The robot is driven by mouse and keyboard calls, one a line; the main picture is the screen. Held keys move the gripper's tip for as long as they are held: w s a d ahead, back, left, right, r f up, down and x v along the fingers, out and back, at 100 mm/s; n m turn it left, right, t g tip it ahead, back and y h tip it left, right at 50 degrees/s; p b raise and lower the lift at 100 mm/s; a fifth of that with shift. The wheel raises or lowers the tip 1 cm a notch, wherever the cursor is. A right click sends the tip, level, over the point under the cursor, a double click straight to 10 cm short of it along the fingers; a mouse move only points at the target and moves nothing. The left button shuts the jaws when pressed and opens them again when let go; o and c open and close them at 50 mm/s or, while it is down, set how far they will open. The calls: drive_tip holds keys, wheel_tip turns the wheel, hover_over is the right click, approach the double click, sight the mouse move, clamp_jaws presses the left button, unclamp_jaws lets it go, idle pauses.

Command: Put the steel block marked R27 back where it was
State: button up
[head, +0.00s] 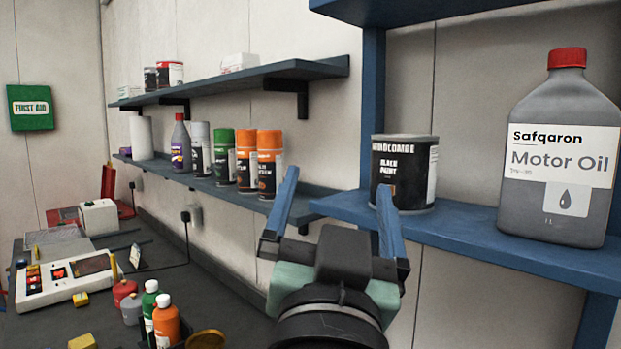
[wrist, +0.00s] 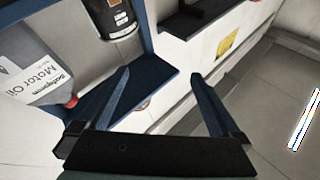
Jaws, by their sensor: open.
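My gripper (head: 337,181) is open and empty, raised in front of the blue shelving, with its two blue fingers spread and pointing up. It also shows in the wrist view (wrist: 160,75), with nothing between its fingers. I cannot make out a steel block marked R27 in either view. No marking R27 is readable on the small items on the workbench (head: 235,318).
A black paint can (head: 403,165) and a grey motor oil bottle (head: 561,150) stand on the near blue shelf (head: 470,232), close to my gripper. Spray cans (head: 270,160) line the wall shelf. A control box (head: 65,278) and small bottles (head: 166,320) crowd the workbench.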

drive_tip(key=s+a+r+n+t+y, duration=0.2)
drive_tip(key=s+r+n+t, duration=0.2)
drive_tip(key=s+r, duration=0.4)
drive_tip(key=shift+s+a+r+t+y, duration=0.15)
drive_tip(key=shift+s+a+t+y, duration=0.2)
drive_tip(key=shift+s, duration=0.75)
drive_tip(key=shift+d, duration=0.1)
